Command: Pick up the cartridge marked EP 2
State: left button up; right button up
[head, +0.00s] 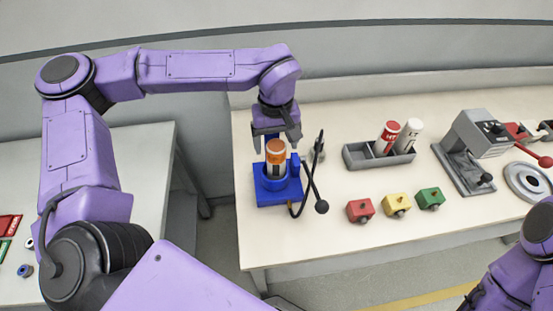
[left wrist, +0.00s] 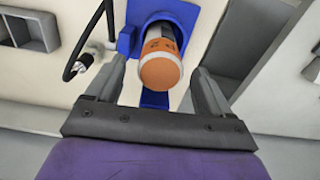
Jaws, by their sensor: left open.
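An orange and white cartridge (head: 275,158) stands upright in a blue holder (head: 277,191) near the left end of the bench. Its marking is too small to read. My left gripper (head: 277,143) is open, pointing down just above and around its top. In the left wrist view the cartridge (left wrist: 160,62) sits between the two spread fingers (left wrist: 158,75), with a gap at each side. A red cartridge (head: 387,137) and a white cartridge (head: 408,136) stand in a grey tray (head: 362,158) to the right. My right gripper is out of frame.
Red (head: 360,211), yellow (head: 397,204) and green (head: 430,198) blocks stand near the front edge. A grey press (head: 477,135) is further right. The bench between holder and tray is mostly clear.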

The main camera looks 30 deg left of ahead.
pick_arm(q)
jog(key=shift+w+f, duration=0.35)
jog(key=shift+f, duration=0.5)
jog(key=shift+s+r, duration=0.2)
jog(key=shift+s, duration=0.2)
jog(key=shift+c, duration=0.4)
jog(key=shift+w, duration=0.1)
grip_shut()
